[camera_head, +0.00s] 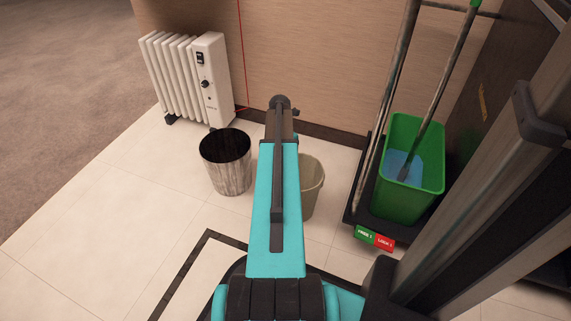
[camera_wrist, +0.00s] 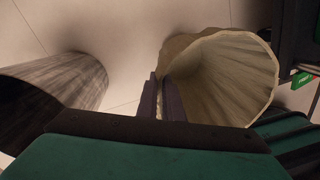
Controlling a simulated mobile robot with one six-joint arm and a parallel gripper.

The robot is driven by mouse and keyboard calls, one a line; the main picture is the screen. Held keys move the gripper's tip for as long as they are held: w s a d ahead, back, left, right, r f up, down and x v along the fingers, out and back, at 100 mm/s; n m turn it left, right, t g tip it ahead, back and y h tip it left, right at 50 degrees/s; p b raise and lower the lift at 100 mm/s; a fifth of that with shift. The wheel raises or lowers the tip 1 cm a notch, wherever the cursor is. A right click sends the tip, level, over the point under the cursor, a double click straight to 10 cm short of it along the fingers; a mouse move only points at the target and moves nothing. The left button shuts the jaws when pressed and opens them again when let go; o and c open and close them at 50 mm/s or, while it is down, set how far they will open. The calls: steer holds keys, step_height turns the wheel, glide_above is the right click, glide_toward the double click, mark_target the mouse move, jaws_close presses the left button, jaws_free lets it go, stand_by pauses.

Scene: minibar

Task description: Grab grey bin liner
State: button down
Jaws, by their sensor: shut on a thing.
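The grey bin liner (camera_wrist: 225,75) is an open, beige-grey tapered bucket shape on the right of the wrist view. My gripper (camera_wrist: 162,92) is at its left side, with the dark fingers shut on its wall near the rim. In the head view the liner (camera_head: 313,188) stands just right of my teal arm, which hides its left part. The fingers are hidden behind the arm in that view. Whether the liner touches the floor is not clear.
A dark wood-grain bin (camera_head: 227,163) stands left of my arm, and also shows in the wrist view (camera_wrist: 62,88). A white radiator (camera_head: 188,78) is behind it by the wall. A green bucket (camera_head: 409,170) with mop poles is on the right. Tiles at front left are clear.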

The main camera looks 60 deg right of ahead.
step_height(320, 180, up, 9)
steer(key=p, duration=0.3)
steer(key=shift+f+p, duration=0.15)
steer(key=shift+p, duration=0.2)
steer(key=shift+w, duration=0.1)
